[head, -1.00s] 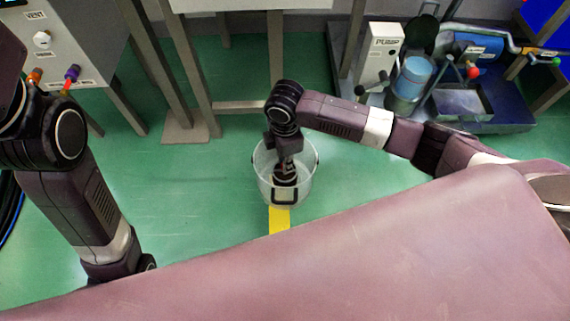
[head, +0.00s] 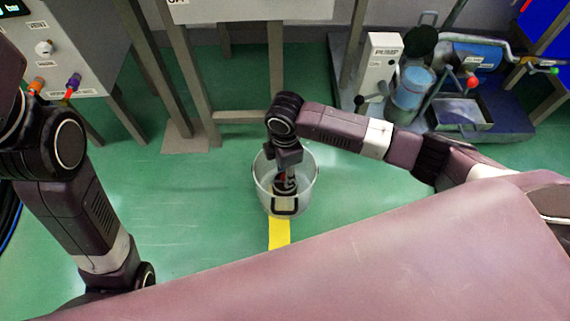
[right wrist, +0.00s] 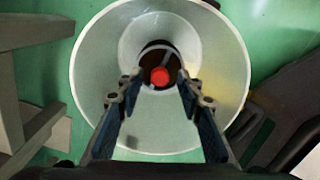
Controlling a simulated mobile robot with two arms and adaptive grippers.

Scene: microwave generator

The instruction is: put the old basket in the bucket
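A clear bucket (head: 262,190) stands on the green floor in the middle of the head view. The old basket, a dark round piece (head: 285,188), is inside it. In the right wrist view the bucket (right wrist: 95,70) lies straight below, and the basket (right wrist: 147,57) shows a red centre piece inside the bucket. My right gripper (right wrist: 158,86) points down over the bucket. Its two fingers are spread apart on either side of the red piece, with a gap to it. My left gripper is not visible; only the left arm shows.
A pump unit (head: 381,65) on a dark blue base is at the back right, and a panel cabinet (head: 70,45) is at the left. Green floor is clear around the bucket.

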